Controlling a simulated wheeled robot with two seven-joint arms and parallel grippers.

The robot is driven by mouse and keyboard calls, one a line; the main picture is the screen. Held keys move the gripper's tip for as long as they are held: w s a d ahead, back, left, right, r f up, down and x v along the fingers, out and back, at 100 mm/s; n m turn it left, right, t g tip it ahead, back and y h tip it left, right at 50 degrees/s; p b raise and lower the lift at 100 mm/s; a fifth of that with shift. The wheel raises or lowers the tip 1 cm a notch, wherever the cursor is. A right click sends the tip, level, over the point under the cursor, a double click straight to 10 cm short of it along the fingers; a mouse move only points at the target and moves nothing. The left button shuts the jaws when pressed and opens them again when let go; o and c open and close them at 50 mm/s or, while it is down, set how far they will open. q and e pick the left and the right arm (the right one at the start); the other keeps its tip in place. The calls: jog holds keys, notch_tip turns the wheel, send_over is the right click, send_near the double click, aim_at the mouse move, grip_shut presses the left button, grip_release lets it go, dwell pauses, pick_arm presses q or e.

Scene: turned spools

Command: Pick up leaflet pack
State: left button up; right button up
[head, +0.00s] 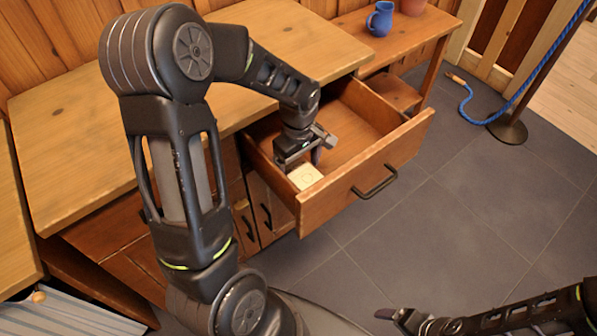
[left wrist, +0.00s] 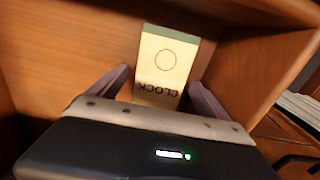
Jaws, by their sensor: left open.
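The leaflet pack (head: 305,176) is a small cream block lying in the open wooden drawer (head: 367,171), near its front left corner. In the left wrist view the leaflet pack (left wrist: 166,62) shows a circle, the word CLOCK and a green band at its far end. My left gripper (head: 302,158) reaches down into the drawer just behind the pack. In the left wrist view its two fingers (left wrist: 160,88) are apart, one on each side of the pack's near end; I cannot tell whether they touch it. My right gripper (head: 392,315) is at the lower right, far from the drawer, its jaws unclear.
The drawer's front panel with a dark handle (head: 375,183) and its side walls stand close around my left gripper. A wooden counter (head: 180,75) is above the drawer. A blue jug (head: 380,19) stands on a side table.

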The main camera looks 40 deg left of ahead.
aim_at(298, 169)
dwell(0.4)
pick_arm(q)
jog(key=c, duration=1.6)
jog(key=shift+r, duration=0.15)
notch_tip(298, 169, up, 10)
jog(key=p, duration=0.1)
